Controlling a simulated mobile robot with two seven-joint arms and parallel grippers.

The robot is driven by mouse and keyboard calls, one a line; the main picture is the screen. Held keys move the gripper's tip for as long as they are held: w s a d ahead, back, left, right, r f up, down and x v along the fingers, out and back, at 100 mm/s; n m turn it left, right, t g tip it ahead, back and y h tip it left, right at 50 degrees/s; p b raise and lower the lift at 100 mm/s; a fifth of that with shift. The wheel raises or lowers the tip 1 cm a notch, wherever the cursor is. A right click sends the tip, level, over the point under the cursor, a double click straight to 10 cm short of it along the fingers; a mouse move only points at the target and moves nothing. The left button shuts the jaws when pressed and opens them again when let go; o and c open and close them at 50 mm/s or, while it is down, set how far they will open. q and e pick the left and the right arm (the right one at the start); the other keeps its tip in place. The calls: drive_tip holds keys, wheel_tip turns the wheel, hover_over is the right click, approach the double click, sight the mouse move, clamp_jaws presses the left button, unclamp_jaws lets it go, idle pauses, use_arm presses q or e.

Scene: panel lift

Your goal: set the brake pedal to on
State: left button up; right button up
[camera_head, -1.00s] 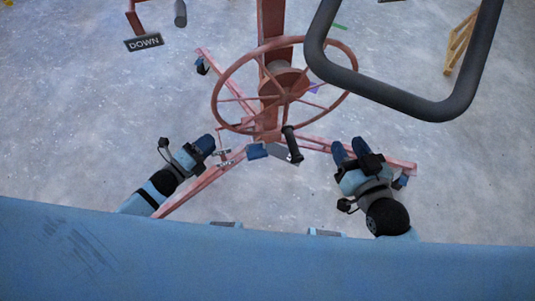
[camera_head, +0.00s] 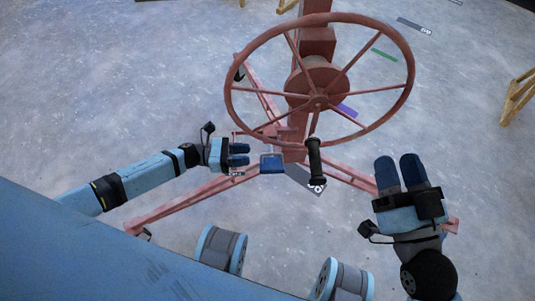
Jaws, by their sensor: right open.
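My right gripper (camera_head: 400,173) is open and empty, right of the mast and apart from the pad.
A large red handwheel (camera_head: 318,99) with a black handle (camera_head: 315,162) overhangs the mast base. Red legs (camera_head: 185,204) spread over the floor. A wooden frame (camera_head: 518,97) stands at the right. The grey floor at the left is clear.

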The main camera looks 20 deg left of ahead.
sight(267, 154)
use_arm(q)
drive_tip(key=x, duration=0.7)
drive_tip(key=shift+d+b, duration=0.1)
drive_tip(key=shift+b, duration=0.25)
clamp_jaws()
